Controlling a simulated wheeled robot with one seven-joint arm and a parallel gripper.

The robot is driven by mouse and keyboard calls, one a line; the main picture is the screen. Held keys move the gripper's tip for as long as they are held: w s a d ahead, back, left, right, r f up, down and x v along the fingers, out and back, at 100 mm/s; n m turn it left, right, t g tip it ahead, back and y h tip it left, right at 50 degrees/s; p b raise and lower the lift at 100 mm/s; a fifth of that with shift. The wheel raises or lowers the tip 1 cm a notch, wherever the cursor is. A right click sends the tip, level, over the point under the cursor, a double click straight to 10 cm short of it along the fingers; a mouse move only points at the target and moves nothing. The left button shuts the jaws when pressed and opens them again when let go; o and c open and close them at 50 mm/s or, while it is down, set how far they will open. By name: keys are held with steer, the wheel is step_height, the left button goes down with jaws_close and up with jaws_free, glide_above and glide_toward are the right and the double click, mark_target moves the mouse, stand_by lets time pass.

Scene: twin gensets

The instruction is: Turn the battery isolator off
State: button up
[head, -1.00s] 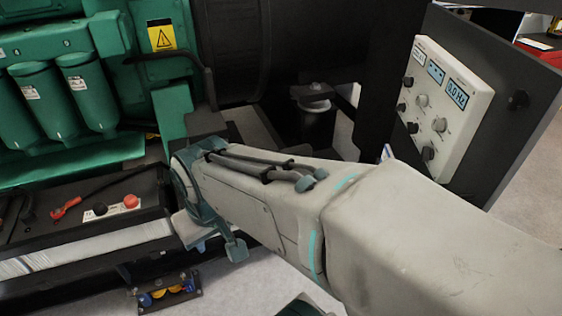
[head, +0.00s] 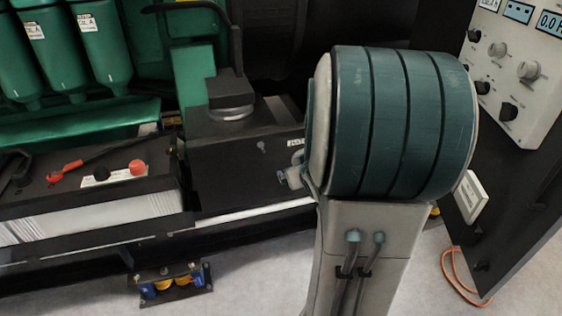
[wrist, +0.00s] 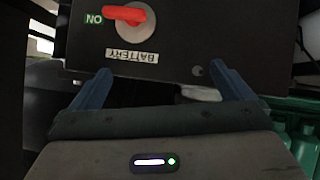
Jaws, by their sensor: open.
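The battery isolator shows at the top of the wrist view, on a dark box (wrist: 180,35). It is a round grey disc (wrist: 136,28) with a red handle (wrist: 123,13) lying across it, pointing left toward the ON label (wrist: 94,18). A BATTERY label (wrist: 131,57) reads upside down beside it. My gripper (wrist: 160,70) is open, its two blue fingers apart with nothing between them. The fingertips overlap the box's near edge in the picture, below the handle; they do not touch the handle. In the head view my arm hides the isolator and my gripper.
In the head view a tray at left holds a red clamp (head: 64,172) and a white plate with black and red terminals (head: 118,172). A grey control panel (head: 520,65) stands at right. An orange cable (head: 455,272) lies on the floor. Green machinery (wrist: 295,125) is right in the wrist view.

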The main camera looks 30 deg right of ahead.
steer(key=s+d+f+m+t+b, duration=0.1)
steer(key=s+d+f+t+b, duration=0.2)
steer(key=d+f+t+b, duration=0.6)
steer(key=w+d+f+g+b, duration=0.2)
steer(key=w+b, duration=0.3)
steer(key=w, duration=0.8)
steer(key=shift+d+f, duration=0.45)
steer(key=shift+f, duration=0.05)
steer(key=c, duration=0.9)
